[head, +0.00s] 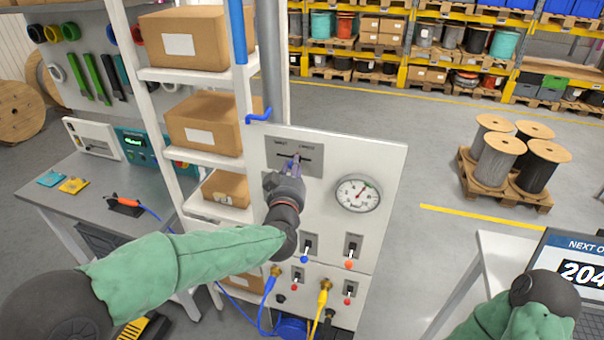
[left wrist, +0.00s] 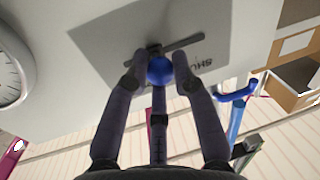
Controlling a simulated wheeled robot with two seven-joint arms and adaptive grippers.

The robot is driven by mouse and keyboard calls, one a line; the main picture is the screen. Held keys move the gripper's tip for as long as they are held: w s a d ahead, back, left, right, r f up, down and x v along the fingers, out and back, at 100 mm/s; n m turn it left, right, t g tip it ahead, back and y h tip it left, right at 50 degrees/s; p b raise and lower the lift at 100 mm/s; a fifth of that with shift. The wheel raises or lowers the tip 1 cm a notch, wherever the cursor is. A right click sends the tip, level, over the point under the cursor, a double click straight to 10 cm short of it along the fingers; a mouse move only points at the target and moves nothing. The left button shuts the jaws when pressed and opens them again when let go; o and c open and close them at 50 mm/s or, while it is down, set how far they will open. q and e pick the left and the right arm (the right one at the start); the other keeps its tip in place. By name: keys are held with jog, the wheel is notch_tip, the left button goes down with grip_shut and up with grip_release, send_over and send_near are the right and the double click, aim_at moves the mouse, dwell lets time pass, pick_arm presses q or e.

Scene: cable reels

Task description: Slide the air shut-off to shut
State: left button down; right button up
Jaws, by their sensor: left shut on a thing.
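The air shut-off is a slider on a grey plate (head: 311,166) at the top of the white panel. A dark slot runs across the plate, with small labels above it. My left gripper (head: 294,162) is at the slot in the head view. In the left wrist view, its fingers (left wrist: 161,70) are shut on the slider's round blue knob (left wrist: 160,71). The slot (left wrist: 190,43) runs on from the knob toward the side with the partly readable "SHU" lettering. The knob is hidden by the gripper in the head view. My right gripper is out of view.
A round gauge (head: 358,194) sits right of the slider, with toggle switches (head: 309,246) below. A blue pipe with a bent end (head: 258,117) is near the panel's upper left corner. A shelf with cardboard boxes (head: 205,122) stands left. A laptop (head: 575,262) is at right.

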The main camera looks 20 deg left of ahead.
pick_arm(q)
jog(key=a+b, duration=0.2)
jog(key=a, duration=0.2)
jog(key=shift+a+r, duration=0.15)
jog(key=shift+a, duration=0.4)
jog(key=shift+r, duration=0.2)
jog(key=c, duration=1.1)
grip_release()
jog(key=shift+o, duration=0.4)
jog(key=shift+a+f, duration=0.1)
jog(key=shift+f, duration=0.1)
